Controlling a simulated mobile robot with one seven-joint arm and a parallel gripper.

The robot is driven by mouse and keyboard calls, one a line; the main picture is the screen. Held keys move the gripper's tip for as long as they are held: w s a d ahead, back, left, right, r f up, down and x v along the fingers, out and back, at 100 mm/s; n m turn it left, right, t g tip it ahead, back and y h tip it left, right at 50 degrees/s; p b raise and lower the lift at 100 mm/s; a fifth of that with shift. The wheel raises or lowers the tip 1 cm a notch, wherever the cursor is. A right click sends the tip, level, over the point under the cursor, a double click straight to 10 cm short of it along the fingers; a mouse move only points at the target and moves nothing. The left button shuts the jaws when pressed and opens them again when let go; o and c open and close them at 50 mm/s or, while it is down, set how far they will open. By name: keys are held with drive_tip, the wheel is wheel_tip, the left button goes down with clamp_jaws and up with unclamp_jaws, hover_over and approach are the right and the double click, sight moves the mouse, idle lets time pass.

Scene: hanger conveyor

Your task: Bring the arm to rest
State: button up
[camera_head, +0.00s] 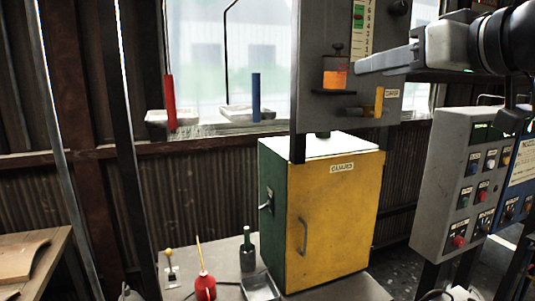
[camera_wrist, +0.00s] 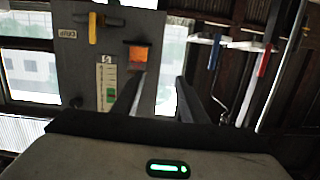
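My gripper (camera_head: 385,60) is raised at the upper right of the head view, its fingers pointing left in front of a grey upright panel (camera_head: 312,35). In the wrist view my gripper (camera_wrist: 160,82) has two dark fingers standing apart, with nothing between them. My arm comes in from the right edge and is partly cut off. The picture does not settle how far the fingers are from the panel.
The panel carries an orange-lit block (camera_head: 335,78) and a yellow lever (camera_head: 379,102). Below stands a yellow cabinet (camera_head: 335,215). A button box (camera_head: 460,185) is at right. A red oil can (camera_head: 204,288) and a green bottle (camera_head: 247,255) stand on the bench.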

drive_tip(key=s+a+f+m+g+h+p, duration=0.1)
drive_tip(key=s+f, duration=0.4)
drive_tip(key=f, duration=0.5)
drive_tip(key=s+a+f+m+g+h+p, duration=0.1)
drive_tip(key=s+a+f+g, duration=0.3)
drive_tip(key=f, duration=0.7)
drive_tip(key=s+a+f+m+g+h+p, duration=0.1)
drive_tip(key=s+a+f+g+h, duration=0.1)
drive_tip(key=f, duration=0.8)
drive_tip(key=s+g+h, duration=0.1)
drive_tip(key=s+g, duration=0.1)
drive_tip(key=s, duration=0.1)
drive_tip(key=shift+s+a+f+m+g+h, duration=0.3)
drive_tip(key=shift+s+f, duration=0.05)
drive_tip(key=shift+s, duration=0.05)
